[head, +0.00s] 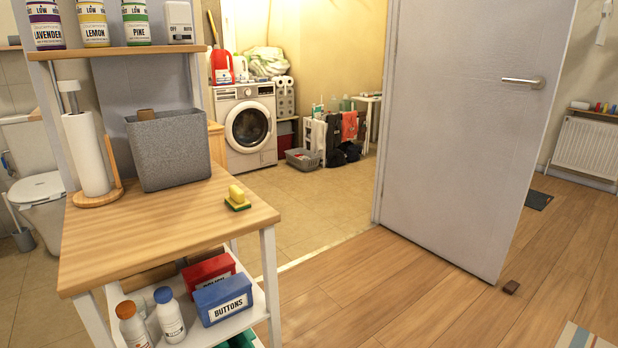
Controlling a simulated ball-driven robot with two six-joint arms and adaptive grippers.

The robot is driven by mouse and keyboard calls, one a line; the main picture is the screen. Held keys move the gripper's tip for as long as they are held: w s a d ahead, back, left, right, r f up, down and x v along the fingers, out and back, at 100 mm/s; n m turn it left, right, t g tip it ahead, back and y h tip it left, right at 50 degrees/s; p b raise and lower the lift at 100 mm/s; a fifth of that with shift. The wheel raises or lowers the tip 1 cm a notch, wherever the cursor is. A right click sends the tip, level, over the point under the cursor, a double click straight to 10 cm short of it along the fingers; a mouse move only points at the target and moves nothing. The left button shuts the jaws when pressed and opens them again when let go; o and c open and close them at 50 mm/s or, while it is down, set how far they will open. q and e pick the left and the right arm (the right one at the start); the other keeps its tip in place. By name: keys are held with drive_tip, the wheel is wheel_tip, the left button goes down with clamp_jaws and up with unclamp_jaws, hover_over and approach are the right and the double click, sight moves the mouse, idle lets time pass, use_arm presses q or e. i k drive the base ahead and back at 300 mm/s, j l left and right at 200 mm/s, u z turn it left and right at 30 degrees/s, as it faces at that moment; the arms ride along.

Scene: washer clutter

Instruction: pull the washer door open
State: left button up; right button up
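The washer (240,140) is a white front-loader standing in the back room, beyond the doorway and far from me. Its round door (248,127) has a dark glass window in a pale ring and looks shut. Detergent bottles and a pile of cloth sit on top of the washer. Neither of my grippers shows in the head view.
A wooden-topped shelf unit (150,235) stands close at left, with a grey bin (168,150) and a sponge (238,198) on it. A white room door (470,120) stands open at right. Tiled floor (310,215) is clear towards the washer. A basket (302,160) and clutter lie right of it.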

sight(238, 111)
drive_tip(key=i+l+z, duration=0.25)
drive_tip(key=i+z, duration=0.2)
drive_tip(key=i+l+z, duration=0.15)
drive_tip(key=i+z, duration=0.2)
drive_tip(key=z, duration=0.15)
drive_tip(key=i+z, duration=0.45)
drive_tip(key=i+l+u, duration=0.2)
drive_tip(key=i, duration=0.7)
drive_tip(key=i+j+u, duration=0.15)
drive_tip(key=i+u, duration=0.15)
drive_tip(key=u, duration=0.15)
drive_tip(key=i+u, duration=0.3)
drive_tip(key=u, duration=0.15)
drive_tip(key=i+u, duration=0.3)
drive_tip(key=u, duration=0.15)
drive_tip(key=i+j+u, duration=0.1)
drive_tip(key=i+u, duration=0.25)
drive_tip(key=i, duration=0.2)
drive_tip(key=i+u, duration=0.3)
drive_tip(key=i, duration=0.25)
drive_tip(key=i+u, duration=0.1)
drive_tip(key=i, duration=1)
drive_tip(key=i+l+u, duration=0.1)
drive_tip(key=i, duration=1)
drive_tip(key=l, duration=0.1)
